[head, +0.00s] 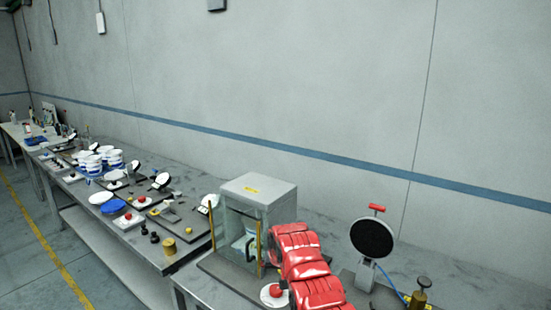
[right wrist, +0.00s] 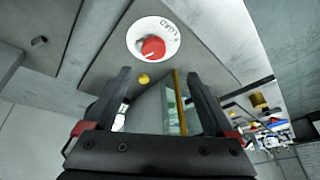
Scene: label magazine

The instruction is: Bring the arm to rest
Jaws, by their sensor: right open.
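My right arm, in red covers, comes in from the bottom of the head view. My right gripper (head: 252,249) shows as a small dark shape in front of the glass-sided box (head: 258,191). In the right wrist view its two black fingers (right wrist: 160,95) stand wide apart with nothing between them. Past the fingertips is a red button (right wrist: 153,48) on a white round plate. The same red button (head: 275,290) shows in the head view below the gripper, close to the arm. My left gripper is not in view.
A black round disc on a stand (head: 372,238) and a brass weight-like piece (head: 421,290) are right of my arm. Yellow posts (head: 259,250) edge the glass-sided box. The long bench on the left holds white dishes (head: 101,197) and several small devices. The floor aisle at left is clear.

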